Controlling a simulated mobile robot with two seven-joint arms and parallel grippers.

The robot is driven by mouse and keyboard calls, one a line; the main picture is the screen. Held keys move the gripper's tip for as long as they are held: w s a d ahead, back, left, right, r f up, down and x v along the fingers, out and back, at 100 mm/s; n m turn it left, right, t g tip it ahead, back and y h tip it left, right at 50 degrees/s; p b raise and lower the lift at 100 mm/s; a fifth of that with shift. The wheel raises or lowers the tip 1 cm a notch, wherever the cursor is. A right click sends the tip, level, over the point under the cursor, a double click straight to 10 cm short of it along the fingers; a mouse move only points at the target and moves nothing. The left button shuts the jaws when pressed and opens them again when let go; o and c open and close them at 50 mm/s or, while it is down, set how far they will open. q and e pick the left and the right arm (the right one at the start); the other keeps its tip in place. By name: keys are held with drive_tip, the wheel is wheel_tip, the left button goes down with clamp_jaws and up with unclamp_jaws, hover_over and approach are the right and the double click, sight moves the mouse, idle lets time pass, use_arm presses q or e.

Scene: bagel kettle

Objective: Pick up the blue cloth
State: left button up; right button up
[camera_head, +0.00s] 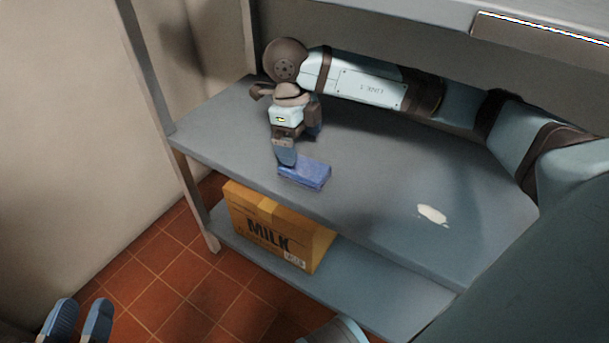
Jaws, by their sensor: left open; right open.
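The blue cloth (310,176) lies as a small folded block on the upper grey shelf, near its front edge. My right gripper (287,160) comes down from above, with its arm reaching in from the right. Its visible fingertip is at the cloth's back left end and overlaps it in the picture. I cannot tell whether it touches the cloth. The jaws are open, though the second finger is hard to make out. My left gripper (79,312) is at the bottom left corner, open and empty, its two fingers apart over the floor, far from the cloth.
A whitish patch (432,213) lies on the upper shelf (375,190) to the right. A cardboard box marked MILK (268,222) stands on the lower shelf. Shelf posts stand at the left, and another surface (420,12) overhangs at the top. The shelf around the cloth is clear.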

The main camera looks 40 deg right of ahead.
sight(305, 167)
wheel_tip(305, 167, down, 2)
drive_tip(key=shift+s+d+f, duration=0.1)
drive_tip(key=shift+s+f, duration=0.05)
drive_tip(key=f+b, duration=0.2)
drive_tip(key=f, duration=0.3)
drive_tip(key=shift+s+d+f+b, duration=0.1)
drive_tip(key=shift+s+d+b, duration=0.05)
drive_tip(key=shift+s+b, duration=0.25)
drive_tip(key=shift+f, duration=0.1)
use_arm(q)
drive_tip(key=shift+w+a+r+m+t+h, duration=0.2)
drive_tip(key=shift+w+m+t, duration=0.15)
drive_tip(key=shift+m, duration=0.2)
drive_tip(key=shift+w+a+r+m+t+h, duration=0.1)
drive_tip(key=shift+w+a+m+t+h, duration=0.15)
drive_tip(key=shift+m, duration=0.3)
use_arm(e)
drive_tip(key=c, duration=1)
